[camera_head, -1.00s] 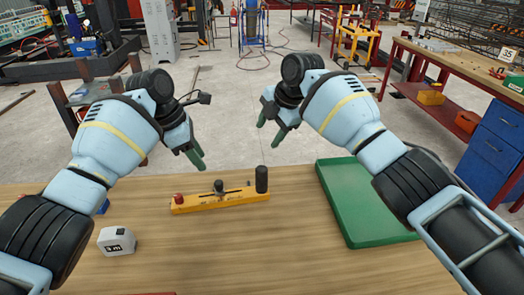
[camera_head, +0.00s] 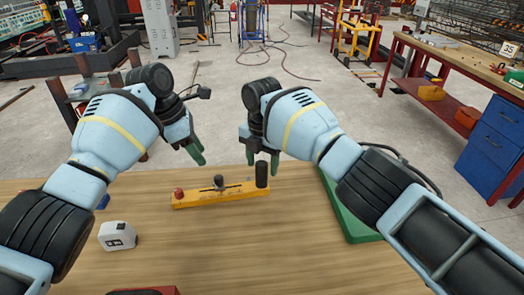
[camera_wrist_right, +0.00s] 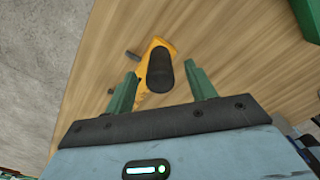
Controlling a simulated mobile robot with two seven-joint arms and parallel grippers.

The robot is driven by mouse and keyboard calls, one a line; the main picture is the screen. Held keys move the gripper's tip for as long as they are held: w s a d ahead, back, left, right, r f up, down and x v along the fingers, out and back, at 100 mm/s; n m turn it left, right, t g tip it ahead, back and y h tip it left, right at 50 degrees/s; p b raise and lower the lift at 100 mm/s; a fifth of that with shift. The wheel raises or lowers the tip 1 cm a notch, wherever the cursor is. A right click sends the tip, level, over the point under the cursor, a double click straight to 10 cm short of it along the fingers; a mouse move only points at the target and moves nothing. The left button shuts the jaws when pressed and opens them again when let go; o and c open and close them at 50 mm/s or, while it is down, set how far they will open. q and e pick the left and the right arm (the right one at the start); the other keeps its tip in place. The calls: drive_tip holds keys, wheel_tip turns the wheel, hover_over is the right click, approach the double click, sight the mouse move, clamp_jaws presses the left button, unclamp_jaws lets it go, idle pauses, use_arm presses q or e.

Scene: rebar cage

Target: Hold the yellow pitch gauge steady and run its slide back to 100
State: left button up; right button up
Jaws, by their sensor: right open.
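The yellow pitch gauge (camera_head: 205,199) lies on the wooden table. It has a red knob (camera_head: 179,193) at its left end, a slide with a dark knob (camera_head: 219,183) near mid-length, and an upright black post (camera_head: 262,175) at its right end. My right gripper (camera_head: 263,164) is open at the post, its fingers to either side of it in the picture. In the right wrist view the post (camera_wrist_right: 160,70) shows between and ahead of the open fingers (camera_wrist_right: 163,92); contact is not visible. My left gripper (camera_head: 196,152) hangs beyond the gauge's left half, apart from it; its finger gap is unclear.
A white device (camera_head: 117,236) with a dark display stands at the left of the table. A green tray (camera_head: 352,222) lies to the right, partly under my right arm. A red object (camera_head: 145,291) shows at the front edge. The table in front of the gauge is clear.

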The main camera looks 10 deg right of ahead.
drive_tip(key=shift+f, duration=1.5)
